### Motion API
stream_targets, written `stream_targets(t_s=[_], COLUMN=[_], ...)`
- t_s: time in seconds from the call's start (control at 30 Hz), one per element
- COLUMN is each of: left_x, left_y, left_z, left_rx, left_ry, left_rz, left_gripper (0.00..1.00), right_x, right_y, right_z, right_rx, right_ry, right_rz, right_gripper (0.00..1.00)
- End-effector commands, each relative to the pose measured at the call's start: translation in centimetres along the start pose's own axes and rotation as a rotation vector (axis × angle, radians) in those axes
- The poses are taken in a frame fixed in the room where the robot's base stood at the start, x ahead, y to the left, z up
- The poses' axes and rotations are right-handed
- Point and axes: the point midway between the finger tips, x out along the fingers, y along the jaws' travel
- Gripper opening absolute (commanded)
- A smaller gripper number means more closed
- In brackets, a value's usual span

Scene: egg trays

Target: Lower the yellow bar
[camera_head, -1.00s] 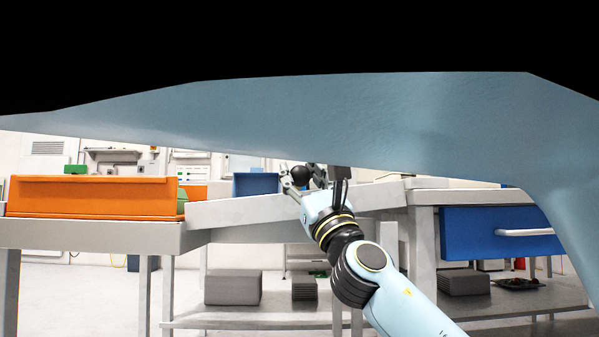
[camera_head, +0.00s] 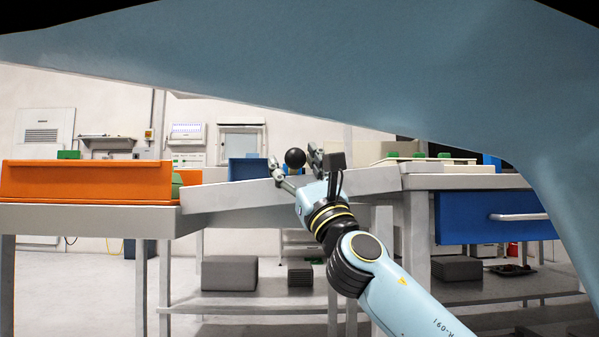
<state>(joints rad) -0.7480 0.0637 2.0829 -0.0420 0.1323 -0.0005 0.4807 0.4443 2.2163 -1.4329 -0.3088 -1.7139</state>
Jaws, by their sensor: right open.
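I cannot make out a yellow bar in this view. My right gripper (camera_head: 294,164) is in the middle of the view, at the end of my pale blue arm that comes in from the lower right. Its two fingers are spread apart. A black ball (camera_head: 295,157) shows between the fingers; I cannot tell whether it touches them or stands behind them. The gripper is in front of or over the sloping grey table section (camera_head: 235,197). My left gripper is not in view.
An orange bin (camera_head: 90,182) stands on the left table. A blue box (camera_head: 243,169) stands behind the slope. A blue drawer (camera_head: 470,220) is under the right table. Grey blocks (camera_head: 229,274) lie on the lower shelf. A pale blue surface hides the top.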

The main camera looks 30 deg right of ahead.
Motion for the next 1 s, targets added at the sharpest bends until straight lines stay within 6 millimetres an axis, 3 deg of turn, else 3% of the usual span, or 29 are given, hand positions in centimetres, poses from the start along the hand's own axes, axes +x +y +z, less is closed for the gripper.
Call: stream_targets(t_s=[0.17, 0.4, 0.6, 0.77, 1.0], left_x=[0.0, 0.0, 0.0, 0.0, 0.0], left_y=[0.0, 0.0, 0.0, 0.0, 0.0], left_z=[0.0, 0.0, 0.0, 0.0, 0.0], left_rx=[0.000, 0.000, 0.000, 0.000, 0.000], left_ry=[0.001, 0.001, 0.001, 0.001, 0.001], left_rz=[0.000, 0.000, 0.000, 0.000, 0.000], left_gripper=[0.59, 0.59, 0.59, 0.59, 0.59], right_x=[-2.0, -7.3, -10.7, -11.8, -12.0], right_y=[0.1, 0.1, 0.1, 0.1, 0.1], right_z=[-0.1, -0.2, -0.2, -0.1, -0.1], right_rx=[-0.002, -0.002, 0.000, 0.001, 0.001], right_ry=[0.005, 0.007, 0.006, 0.003, 0.002], right_rz=[0.003, 0.004, 0.003, 0.002, 0.002], right_gripper=[0.59, 0.59, 0.59, 0.59, 0.59])
